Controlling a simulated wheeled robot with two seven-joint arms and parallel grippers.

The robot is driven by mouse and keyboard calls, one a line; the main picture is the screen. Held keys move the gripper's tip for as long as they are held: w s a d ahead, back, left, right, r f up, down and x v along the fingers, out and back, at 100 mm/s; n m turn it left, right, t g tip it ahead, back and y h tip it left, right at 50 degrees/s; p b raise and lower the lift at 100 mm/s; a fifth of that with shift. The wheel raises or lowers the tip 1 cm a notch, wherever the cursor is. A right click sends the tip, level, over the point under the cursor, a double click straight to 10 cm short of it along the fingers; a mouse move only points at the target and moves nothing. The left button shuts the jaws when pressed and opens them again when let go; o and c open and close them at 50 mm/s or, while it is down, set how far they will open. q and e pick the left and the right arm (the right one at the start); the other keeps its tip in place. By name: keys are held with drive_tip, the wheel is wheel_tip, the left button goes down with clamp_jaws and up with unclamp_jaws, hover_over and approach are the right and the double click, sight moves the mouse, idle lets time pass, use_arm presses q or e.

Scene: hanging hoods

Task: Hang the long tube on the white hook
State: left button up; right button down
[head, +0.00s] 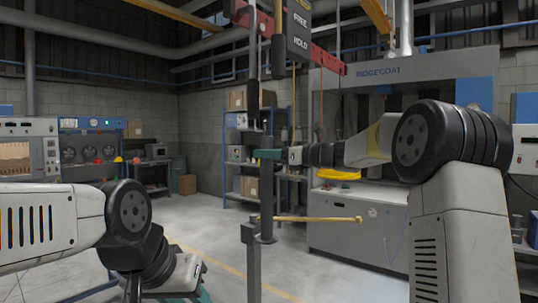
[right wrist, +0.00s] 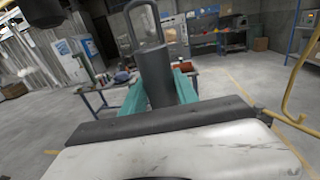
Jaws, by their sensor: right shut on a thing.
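My right gripper (head: 268,154) reaches in from the right. Its teal fingers are shut on the dark long tube (head: 266,200), which stands upright near the middle of the head view. In the right wrist view, the fingers are on both sides of the tube (right wrist: 161,75), and a grey loop (right wrist: 147,22) rises from its top. A thin pale rod (head: 254,42) hangs above, close to the tube's top in the head view. I cannot tell whether it is the white hook. My left gripper (head: 203,292) is partly visible at the bottom, its fingers cut off.
A red beam (head: 325,58) and a black control pendant (head: 299,32) are overhead. A grey post (head: 250,262) and a yellow rod (head: 318,219) with a rounded end appear near the tube's lower end. A blue shelf (head: 232,165) stands behind. Floor to the left is clear.

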drive_tip(key=shift+x, duration=1.2)
drive_tip(key=shift+w+f, duration=0.15)
drive_tip(key=shift+f, duration=0.95)
drive_tip(key=c, duration=0.9)
unclamp_jaws()
drive_tip(key=shift+o, duration=0.2)
drive_tip(key=shift+f, duration=0.1)
